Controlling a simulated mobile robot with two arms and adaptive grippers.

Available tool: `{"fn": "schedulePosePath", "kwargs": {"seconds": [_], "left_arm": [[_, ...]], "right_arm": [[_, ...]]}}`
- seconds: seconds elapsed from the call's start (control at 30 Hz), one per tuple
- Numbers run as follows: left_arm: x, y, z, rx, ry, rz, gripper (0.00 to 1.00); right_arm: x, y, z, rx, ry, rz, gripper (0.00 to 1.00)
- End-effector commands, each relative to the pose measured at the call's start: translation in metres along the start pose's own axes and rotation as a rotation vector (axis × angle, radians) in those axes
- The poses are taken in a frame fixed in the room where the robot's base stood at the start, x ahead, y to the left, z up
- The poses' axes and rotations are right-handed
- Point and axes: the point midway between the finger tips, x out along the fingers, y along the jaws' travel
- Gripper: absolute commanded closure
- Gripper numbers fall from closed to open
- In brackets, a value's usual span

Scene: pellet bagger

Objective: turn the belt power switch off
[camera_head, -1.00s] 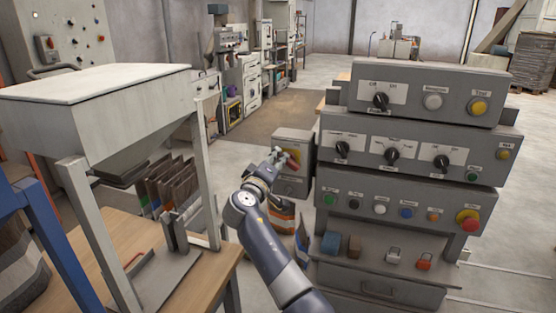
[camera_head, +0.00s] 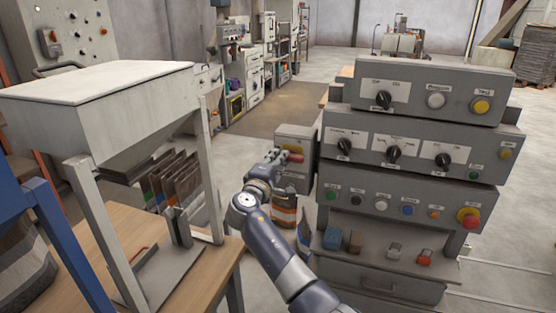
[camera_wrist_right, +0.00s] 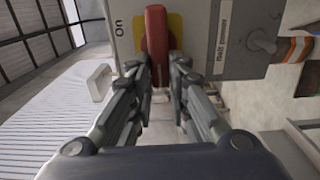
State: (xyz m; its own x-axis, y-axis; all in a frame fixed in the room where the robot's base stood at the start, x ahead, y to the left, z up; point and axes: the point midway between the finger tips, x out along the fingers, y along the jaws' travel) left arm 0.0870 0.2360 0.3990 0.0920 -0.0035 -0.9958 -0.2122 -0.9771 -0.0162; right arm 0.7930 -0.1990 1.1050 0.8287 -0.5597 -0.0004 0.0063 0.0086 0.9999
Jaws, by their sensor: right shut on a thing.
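The belt power switch is a grey box (camera_head: 296,134) standing left of the stacked control panels in the head view. Its red handle (camera_head: 295,156) lies about level there. In the right wrist view the red handle (camera_wrist_right: 156,35) stands in front of a yellow plate (camera_wrist_right: 176,27), with "On" printed to its left and "Belt power" on a label (camera_wrist_right: 221,42) to its right. My right gripper (camera_wrist_right: 160,72) is shut on the handle's near end; it also shows in the head view (camera_head: 278,157). My left gripper is out of view.
The stacked control panels (camera_head: 420,187) with knobs and buttons stand close on the right. A hopper (camera_head: 110,110) on a wooden table (camera_head: 105,222) fills the left. Open floor lies behind.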

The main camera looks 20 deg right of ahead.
Motion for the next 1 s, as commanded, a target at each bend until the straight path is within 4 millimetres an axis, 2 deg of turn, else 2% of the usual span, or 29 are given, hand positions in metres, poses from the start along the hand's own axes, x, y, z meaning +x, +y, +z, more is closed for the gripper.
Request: {"fn": "schedulePosePath", "kwargs": {"seconds": [0.37, 0.4, 0.47, 0.83, 1.0], "left_arm": [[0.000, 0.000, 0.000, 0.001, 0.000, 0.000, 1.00], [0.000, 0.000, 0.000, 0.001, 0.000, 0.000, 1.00], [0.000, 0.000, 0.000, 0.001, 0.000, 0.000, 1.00], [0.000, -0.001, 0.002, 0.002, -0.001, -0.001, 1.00], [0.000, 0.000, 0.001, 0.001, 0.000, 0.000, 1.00]], "right_arm": [[0.002, 0.004, 0.001, -0.007, -0.001, 0.008, 1.00], [0.002, 0.004, 0.001, -0.007, -0.001, 0.008, 0.74], [0.001, 0.004, 0.001, -0.007, -0.001, 0.008, 0.63], [-0.002, 0.001, 0.000, -0.005, 0.000, 0.003, 0.63], [-0.017, 0.000, -0.001, -0.003, 0.002, 0.002, 0.63]]}}
